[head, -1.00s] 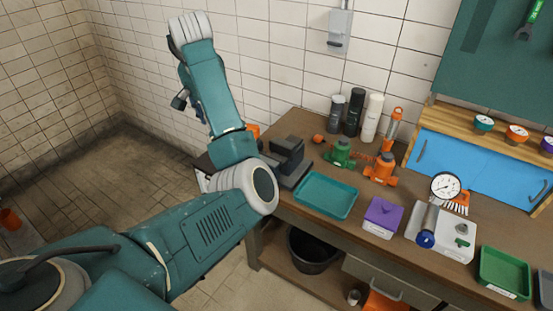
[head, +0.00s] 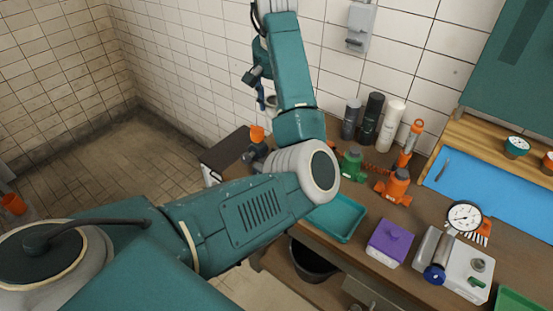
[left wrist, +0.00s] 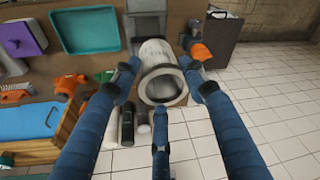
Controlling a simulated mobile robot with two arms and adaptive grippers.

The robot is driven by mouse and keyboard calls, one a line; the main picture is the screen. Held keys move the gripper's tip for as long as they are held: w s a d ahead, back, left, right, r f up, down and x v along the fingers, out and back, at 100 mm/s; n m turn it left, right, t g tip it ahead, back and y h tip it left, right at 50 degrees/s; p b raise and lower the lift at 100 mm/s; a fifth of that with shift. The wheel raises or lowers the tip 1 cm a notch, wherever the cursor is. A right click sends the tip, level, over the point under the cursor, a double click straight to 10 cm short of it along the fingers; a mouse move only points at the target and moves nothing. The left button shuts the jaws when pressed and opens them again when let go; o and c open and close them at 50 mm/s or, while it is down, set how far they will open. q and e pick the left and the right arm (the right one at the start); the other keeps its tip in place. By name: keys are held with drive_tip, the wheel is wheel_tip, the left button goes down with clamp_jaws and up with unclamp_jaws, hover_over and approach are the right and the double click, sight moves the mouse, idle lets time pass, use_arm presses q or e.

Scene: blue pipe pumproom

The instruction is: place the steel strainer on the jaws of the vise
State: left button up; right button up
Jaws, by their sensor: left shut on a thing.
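The steel strainer (left wrist: 160,72), a pale metal cylinder with an open round end, is between the fingers of my left gripper (left wrist: 163,66) in the left wrist view. The gripper is shut on it, with blue fingers on both sides. In the head view the gripper is up by the wall, partly hidden by its own arm, and a bit of the strainer (head: 272,101) shows. The grey vise (left wrist: 146,22) lies beyond the strainer in the left wrist view, partly covered by it. In the head view my arm hides most of the vise. My right gripper is not in view.
A gauge device (head: 452,265) is at right.

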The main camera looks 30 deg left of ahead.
use_arm(q)
drive_tip(key=x, duration=0.5)
drive_tip(key=s+d+x, duration=0.1)
drive_tip(key=x, duration=0.5)
drive_tip(key=s+d+x, duration=0.1)
drive_tip(key=x, duration=0.5)
drive_tip(key=shift+s+d+f, duration=0.1)
drive_tip(key=shift+d+f, duration=0.05)
drive_tip(key=shift+f, duration=0.35)
drive_tip(key=shift+s+f, duration=0.1)
drive_tip(key=shift+f, duration=0.2)
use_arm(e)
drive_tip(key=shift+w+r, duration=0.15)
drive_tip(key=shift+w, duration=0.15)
use_arm(q)
drive_tip(key=shift+f, duration=0.1)
drive_tip(key=o, duration=1.2)
drive_tip(key=shift+f, duration=0.1)
